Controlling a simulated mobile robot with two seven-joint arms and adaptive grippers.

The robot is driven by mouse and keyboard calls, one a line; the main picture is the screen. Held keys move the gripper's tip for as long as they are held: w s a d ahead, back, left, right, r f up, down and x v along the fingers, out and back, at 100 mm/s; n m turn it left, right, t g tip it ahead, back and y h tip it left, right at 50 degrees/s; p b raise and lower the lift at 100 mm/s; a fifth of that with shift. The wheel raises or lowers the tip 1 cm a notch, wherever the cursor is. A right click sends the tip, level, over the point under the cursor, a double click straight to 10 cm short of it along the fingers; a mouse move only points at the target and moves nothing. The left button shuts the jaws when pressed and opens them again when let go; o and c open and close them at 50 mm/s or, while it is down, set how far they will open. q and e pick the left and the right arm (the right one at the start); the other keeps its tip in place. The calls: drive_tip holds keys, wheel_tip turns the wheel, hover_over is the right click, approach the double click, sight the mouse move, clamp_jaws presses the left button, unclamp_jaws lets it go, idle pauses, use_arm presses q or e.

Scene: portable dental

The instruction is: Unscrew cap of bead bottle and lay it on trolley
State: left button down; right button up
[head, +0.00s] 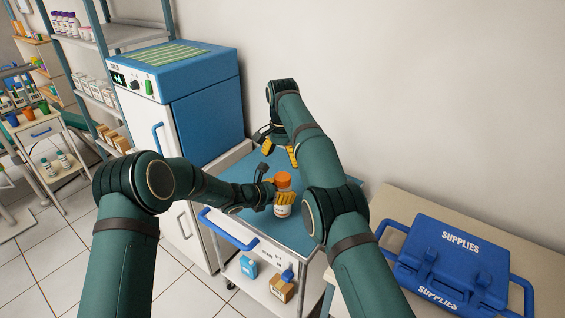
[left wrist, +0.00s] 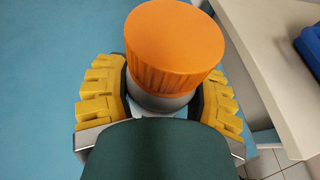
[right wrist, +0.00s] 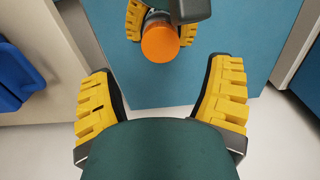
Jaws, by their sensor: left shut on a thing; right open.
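The bead bottle (head: 282,210) has a pale body and an orange ribbed cap (head: 283,180), which is on the bottle. My left gripper (head: 276,197) is shut around the bottle's body below the cap. In the left wrist view the cap (left wrist: 175,45) stands clear above the yellow fingers (left wrist: 160,105). My right gripper (head: 277,146) is open and empty, behind the bottle over the far part of the trolley. The right wrist view shows its spread fingers (right wrist: 162,100) apart from the cap (right wrist: 160,42). The trolley (head: 240,168) has a blue-green top. Whether the bottle touches it is unclear.
A blue-and-white cabinet (head: 208,125) stands left of the trolley. A blue supplies case (head: 455,258) sits on a beige table at the right. The trolley's lower shelf holds small boxes (head: 281,288). The trolley top around the bottle looks mostly clear.

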sight(283, 176)
drive_tip(key=shift+f, duration=3.9)
drive_tip(key=c, duration=1.3)
drive_tip(key=shift+n, duration=1.6)
drive_tip(key=o, duration=1.3)
